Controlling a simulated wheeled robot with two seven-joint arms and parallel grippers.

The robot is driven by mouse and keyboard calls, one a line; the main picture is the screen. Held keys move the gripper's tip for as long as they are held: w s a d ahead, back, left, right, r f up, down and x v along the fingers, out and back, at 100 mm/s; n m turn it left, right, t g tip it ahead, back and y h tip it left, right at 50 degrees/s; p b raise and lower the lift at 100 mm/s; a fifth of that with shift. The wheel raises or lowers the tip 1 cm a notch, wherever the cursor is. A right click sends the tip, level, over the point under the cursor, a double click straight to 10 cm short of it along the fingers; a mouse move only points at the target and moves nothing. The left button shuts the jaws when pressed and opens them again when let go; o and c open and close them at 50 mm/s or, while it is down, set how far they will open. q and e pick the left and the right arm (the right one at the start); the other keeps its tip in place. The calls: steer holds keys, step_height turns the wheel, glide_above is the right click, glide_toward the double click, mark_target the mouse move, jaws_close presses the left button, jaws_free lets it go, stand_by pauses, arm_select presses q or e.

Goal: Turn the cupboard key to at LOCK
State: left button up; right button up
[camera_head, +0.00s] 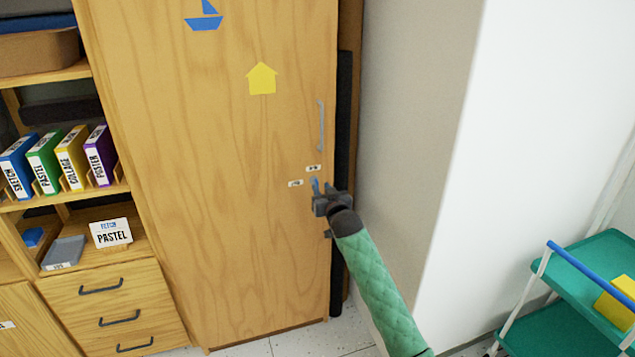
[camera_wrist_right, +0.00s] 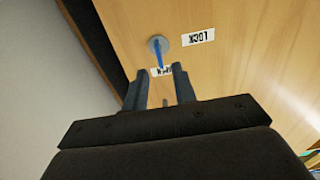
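The tall wooden cupboard door (camera_head: 215,160) fills the middle of the head view. A blue key (camera_head: 315,185) sits on its right side, and in the right wrist view the key (camera_wrist_right: 159,54) stands on a round grey plate (camera_wrist_right: 152,44). Its bow runs toward the label (camera_wrist_right: 161,72) partly behind my fingertips. Another label (camera_wrist_right: 198,37) is beside the plate; its lettering is upside down and looks like LOCK. My right gripper (camera_wrist_right: 159,67) is open, its fingers on either side of the key's line, with no visible grip. My left gripper is not in view.
A vertical grey handle (camera_head: 321,125) is on the door above the key. A wall corner (camera_head: 455,180) stands close on the right, with a teal trolley (camera_head: 565,325) beyond. Shelves with folders (camera_head: 65,160) and drawers (camera_head: 118,305) are at left.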

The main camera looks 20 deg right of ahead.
mark_target(317, 181)
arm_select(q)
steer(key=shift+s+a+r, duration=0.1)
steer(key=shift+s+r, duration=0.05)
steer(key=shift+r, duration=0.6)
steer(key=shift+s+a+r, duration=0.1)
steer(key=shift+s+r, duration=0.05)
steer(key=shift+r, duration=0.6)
arm_select(e)
steer(key=shift+w+a, duration=0.15)
steer(key=shift+w, duration=2.5)
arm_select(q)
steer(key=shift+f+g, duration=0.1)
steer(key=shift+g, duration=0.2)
arm_select(e)
jaws_close()
